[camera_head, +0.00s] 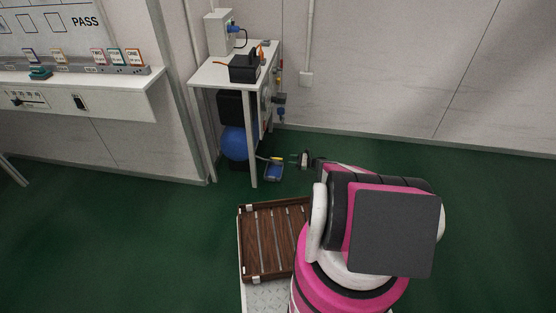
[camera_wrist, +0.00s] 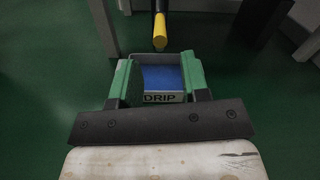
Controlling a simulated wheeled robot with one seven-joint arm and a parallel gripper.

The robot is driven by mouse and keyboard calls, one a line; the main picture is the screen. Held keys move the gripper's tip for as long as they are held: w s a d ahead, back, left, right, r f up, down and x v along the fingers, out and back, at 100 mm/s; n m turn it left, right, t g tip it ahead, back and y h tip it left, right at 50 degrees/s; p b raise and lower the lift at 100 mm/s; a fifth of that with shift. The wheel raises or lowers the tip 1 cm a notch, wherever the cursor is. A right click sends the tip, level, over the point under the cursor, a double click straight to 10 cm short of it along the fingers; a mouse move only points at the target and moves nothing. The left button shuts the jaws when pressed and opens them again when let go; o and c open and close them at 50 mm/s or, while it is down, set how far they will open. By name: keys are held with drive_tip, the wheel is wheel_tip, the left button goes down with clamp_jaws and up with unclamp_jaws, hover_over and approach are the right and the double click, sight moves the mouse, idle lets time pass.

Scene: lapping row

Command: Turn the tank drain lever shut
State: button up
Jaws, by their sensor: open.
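The blue tank (camera_head: 237,143) sits under a small white table in the head view. The drain lever, with a yellow end (camera_head: 277,159), sticks out low beside it. In the wrist view the lever's yellow end (camera_wrist: 160,36) is at the top centre, on a dark stem. My gripper (camera_head: 303,160) is just right of the lever in the head view. In the wrist view my gripper (camera_wrist: 157,62) is open, its green fingers apart, with the yellow end centred just beyond the fingertips. I see no contact. The lever's pivot is hidden.
A blue drip tray marked DRIP (camera_wrist: 162,84) lies below the lever; it also shows in the head view (camera_head: 273,174). The white table (camera_head: 253,130) has a leg close to the tray. A brown slatted platform (camera_head: 262,240) is beside my arm. Green floor is clear at left.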

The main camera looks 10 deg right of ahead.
sight(273, 158)
drive_tip(key=x, duration=0.9)
drive_tip(key=shift+d, duration=0.1)
clamp_jaws()
